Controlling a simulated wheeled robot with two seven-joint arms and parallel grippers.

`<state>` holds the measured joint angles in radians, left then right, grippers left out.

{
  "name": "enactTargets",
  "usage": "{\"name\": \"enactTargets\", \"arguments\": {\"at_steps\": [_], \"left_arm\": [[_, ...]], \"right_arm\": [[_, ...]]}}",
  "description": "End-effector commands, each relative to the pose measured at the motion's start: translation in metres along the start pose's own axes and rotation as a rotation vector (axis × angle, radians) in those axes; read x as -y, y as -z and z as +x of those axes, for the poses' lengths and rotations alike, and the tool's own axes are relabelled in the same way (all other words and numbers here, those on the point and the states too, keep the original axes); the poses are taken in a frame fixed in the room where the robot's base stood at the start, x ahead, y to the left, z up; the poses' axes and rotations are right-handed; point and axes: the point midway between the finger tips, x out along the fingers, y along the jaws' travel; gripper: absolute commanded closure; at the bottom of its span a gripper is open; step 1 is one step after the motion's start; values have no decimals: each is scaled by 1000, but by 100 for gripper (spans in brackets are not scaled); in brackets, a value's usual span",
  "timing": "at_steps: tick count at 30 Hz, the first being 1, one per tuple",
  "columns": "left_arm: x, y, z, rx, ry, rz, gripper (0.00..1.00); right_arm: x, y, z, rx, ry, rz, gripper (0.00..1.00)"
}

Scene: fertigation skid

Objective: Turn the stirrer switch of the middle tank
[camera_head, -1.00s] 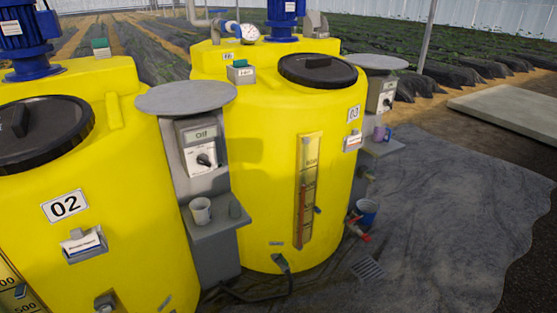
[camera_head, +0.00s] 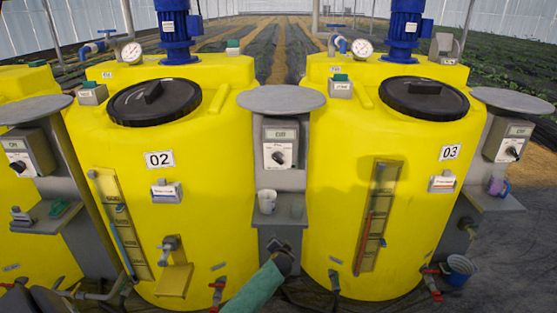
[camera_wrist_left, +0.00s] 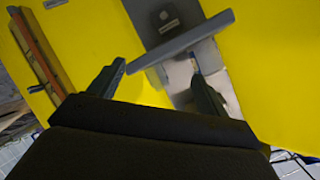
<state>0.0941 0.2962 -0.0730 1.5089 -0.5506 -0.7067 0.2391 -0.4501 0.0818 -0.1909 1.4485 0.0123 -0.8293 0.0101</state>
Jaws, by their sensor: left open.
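Tank 02 (camera_head: 225,190) is a yellow tank with a black lid, between a partly seen tank on the left and tank 03 (camera_head: 330,140). On the grey post between 02 and 03, a box with a display carries a white panel with a dark rotary knob (camera_head: 279,157). Similar boxes (camera_head: 28,152) (camera_head: 506,143) stand on the left and right posts. My left gripper (camera_head: 40,292) shows dark at the bottom left of the head view, apart from the middle knob. In the left wrist view the gripper (camera_wrist_left: 160,80) is open and empty, facing a post's grey shelf (camera_wrist_left: 182,40).
A white cup (camera_head: 267,201) stands on the middle post's shelf. Taps, hoses and a blue bucket (camera_head: 459,267) sit low by the tanks.

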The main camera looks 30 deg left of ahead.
Motion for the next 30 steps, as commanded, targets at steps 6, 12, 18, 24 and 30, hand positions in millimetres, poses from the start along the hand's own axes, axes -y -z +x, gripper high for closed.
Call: {"name": "enactTargets", "arguments": {"at_steps": [6, 12, 18, 24, 30], "left_arm": [[130, 124, 36, -173, 189, 21, 23], [203, 188, 43, -263, 291, 36, 23], [226, 209, 46, -289, 322, 42, 23], [235, 216, 65, -288, 323, 41, 23], [242, 224, 90, -288, 322, 41, 23]], "right_arm": [[0, -8, 13, -2, -2, -1, 55], [-15, -10, 21, -9, -17, -8, 55], [-25, -17, 23, -8, -27, -14, 55], [-17, -24, 37, -17, -21, -13, 55], [-24, -37, 50, -25, -28, -19, 55]]}}
